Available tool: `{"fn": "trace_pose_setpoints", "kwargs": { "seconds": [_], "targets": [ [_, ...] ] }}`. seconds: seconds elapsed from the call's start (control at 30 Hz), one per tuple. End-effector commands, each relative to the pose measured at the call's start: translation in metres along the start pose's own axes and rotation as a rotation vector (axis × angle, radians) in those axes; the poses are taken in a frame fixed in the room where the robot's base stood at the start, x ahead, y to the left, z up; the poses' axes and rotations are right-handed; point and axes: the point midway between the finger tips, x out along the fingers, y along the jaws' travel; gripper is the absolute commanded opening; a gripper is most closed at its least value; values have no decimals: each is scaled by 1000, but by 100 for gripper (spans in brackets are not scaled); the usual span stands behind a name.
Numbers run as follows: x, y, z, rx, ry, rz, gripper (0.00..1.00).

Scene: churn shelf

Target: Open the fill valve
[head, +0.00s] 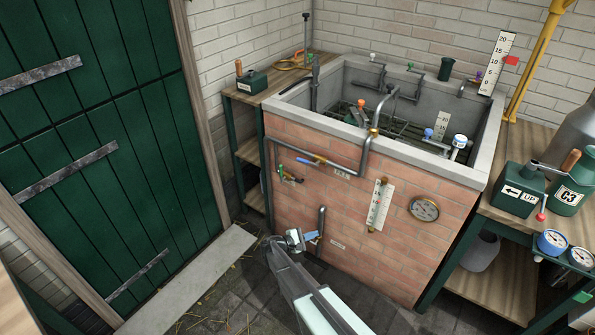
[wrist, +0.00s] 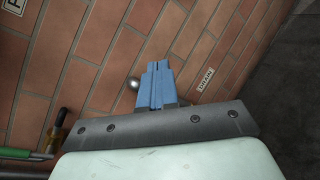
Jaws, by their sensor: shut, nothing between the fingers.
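The brick tank (head: 340,215) has a grey pipe running along its upper front, with a valve lever (head: 311,160) with blue and yellow parts on it. A small label (head: 342,173) sits below this pipe, too small to read. My gripper (head: 312,236) is low in front of the brick face, below that lever and apart from it. In the wrist view, its blue fingers (wrist: 157,84) are together and empty, close to the bricks. A label beginning with F (wrist: 12,6) is cut off at the top left. The fill valve itself is not clear in the wrist view.
A drain label (wrist: 205,79) is right of the fingers, and a green-handled fitting (wrist: 55,138) is lower left. A vertical pipe (head: 321,220) stands beside my gripper. A gauge (head: 424,208) and scale (head: 379,204) are to the right. A green door (head: 100,150) is at left.

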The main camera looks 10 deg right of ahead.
Motion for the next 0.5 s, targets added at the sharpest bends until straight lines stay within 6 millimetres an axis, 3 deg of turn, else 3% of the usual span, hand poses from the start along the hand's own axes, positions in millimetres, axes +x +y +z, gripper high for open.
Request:
{"fn": "trace_pose_setpoints", "kwargs": {
  "seconds": [0.1,0.3,0.5],
  "targets": [
    [2,44,-12,-100,-67,173,0],
    [-14,107,-20,-285,-214,454,0],
    [-41,148,-18,-441,-369,660,0]
  ]
}}
